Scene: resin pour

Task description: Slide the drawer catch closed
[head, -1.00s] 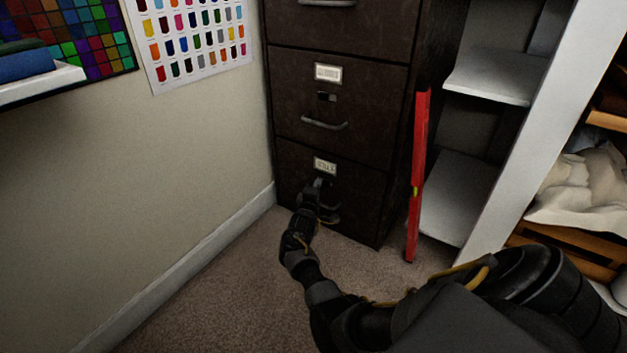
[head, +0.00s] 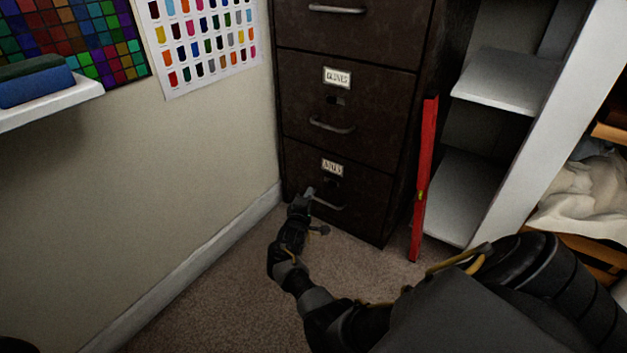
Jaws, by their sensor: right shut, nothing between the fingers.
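A dark brown filing cabinet (head: 350,150) stands in the corner, its drawers flush with the front. The bottom drawer (head: 365,200) has a white label, a small dark catch (head: 331,180) under it and a grey bar handle (head: 328,204). The catch is too small and dark to tell its position. My right gripper (head: 309,192) is shut and empty, low in front of the bottom drawer, just left of its catch and by the left end of the handle. I cannot tell whether it touches the drawer. My left gripper is not in view.
The middle drawer has its own catch (head: 336,101) and handle (head: 332,126). A red level (head: 424,180) leans upright against the cabinet's right side, beside a white shelf unit (head: 505,80). A wall with baseboard (head: 225,220) bounds the left. Carpet (head: 210,290) in front is clear.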

